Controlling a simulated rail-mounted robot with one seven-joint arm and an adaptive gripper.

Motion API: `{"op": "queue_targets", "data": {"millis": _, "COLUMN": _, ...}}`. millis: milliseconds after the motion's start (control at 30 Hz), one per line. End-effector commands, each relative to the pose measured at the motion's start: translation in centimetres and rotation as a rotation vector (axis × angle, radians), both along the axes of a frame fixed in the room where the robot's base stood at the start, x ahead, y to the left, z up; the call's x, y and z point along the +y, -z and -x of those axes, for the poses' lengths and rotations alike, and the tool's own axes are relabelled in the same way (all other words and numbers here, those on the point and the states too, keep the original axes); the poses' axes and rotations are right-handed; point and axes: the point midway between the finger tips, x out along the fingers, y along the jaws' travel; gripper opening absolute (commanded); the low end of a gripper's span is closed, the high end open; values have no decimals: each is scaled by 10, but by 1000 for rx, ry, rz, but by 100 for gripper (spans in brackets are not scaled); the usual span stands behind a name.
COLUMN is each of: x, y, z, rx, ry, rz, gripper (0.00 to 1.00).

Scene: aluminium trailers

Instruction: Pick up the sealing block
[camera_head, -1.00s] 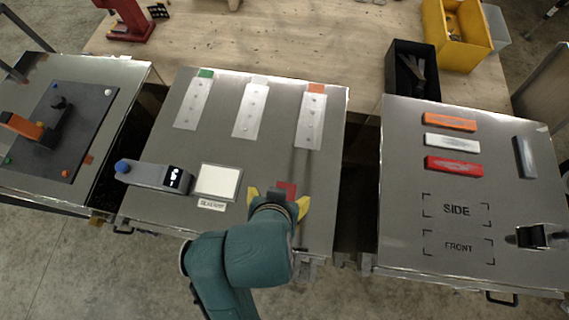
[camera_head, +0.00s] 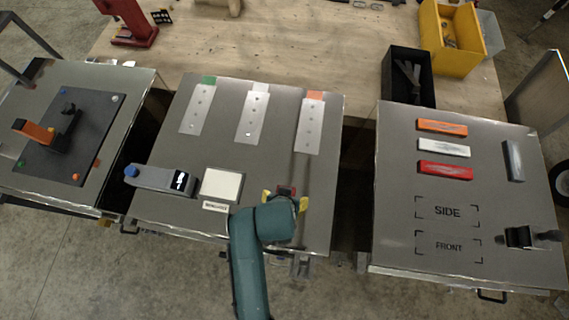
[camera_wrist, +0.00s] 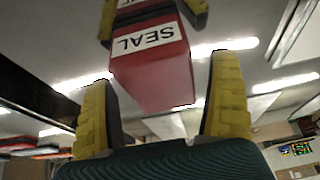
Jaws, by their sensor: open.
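The sealing block is a red block (camera_head: 287,190) on the lower right part of the middle metal trailer. In the wrist view the red block (camera_wrist: 152,72) bears a white label reading SEAL, seen upside down. My gripper (camera_head: 285,199) is at the block, with its yellow fingers open to either side. In the wrist view a gap shows between the block and each large finger. The shiny metal makes it hard to tell block and fingers from their reflections. My wrist hides the near side of the block in the head view.
A grey device with a blue knob (camera_head: 131,171) and a white square pad (camera_head: 221,184) lie left of my gripper. Three perforated strips lie farther back. The right trailer holds orange, white and red bars (camera_head: 445,171). Gaps separate the trailers.

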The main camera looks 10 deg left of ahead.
Motion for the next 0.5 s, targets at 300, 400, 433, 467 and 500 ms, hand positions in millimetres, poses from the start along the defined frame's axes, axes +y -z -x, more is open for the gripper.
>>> {"op": "queue_targets", "data": {"millis": 300, "x": 1, "y": 15, "z": -7, "rx": -2, "ry": -1, "rz": -1, "gripper": 91}}
{"op": "queue_targets", "data": {"millis": 400, "x": 1, "y": 15, "z": -7, "rx": -2, "ry": -1, "rz": -1, "gripper": 79}}
{"op": "queue_targets", "data": {"millis": 433, "x": 1, "y": 15, "z": -7, "rx": -2, "ry": -1, "rz": -1, "gripper": 73}}
{"op": "queue_targets", "data": {"millis": 467, "x": 1, "y": 15, "z": -6, "rx": -2, "ry": -1, "rz": -1, "gripper": 67}}
{"op": "queue_targets", "data": {"millis": 500, "x": 1, "y": 15, "z": -6, "rx": -2, "ry": -1, "rz": -1, "gripper": 60}}
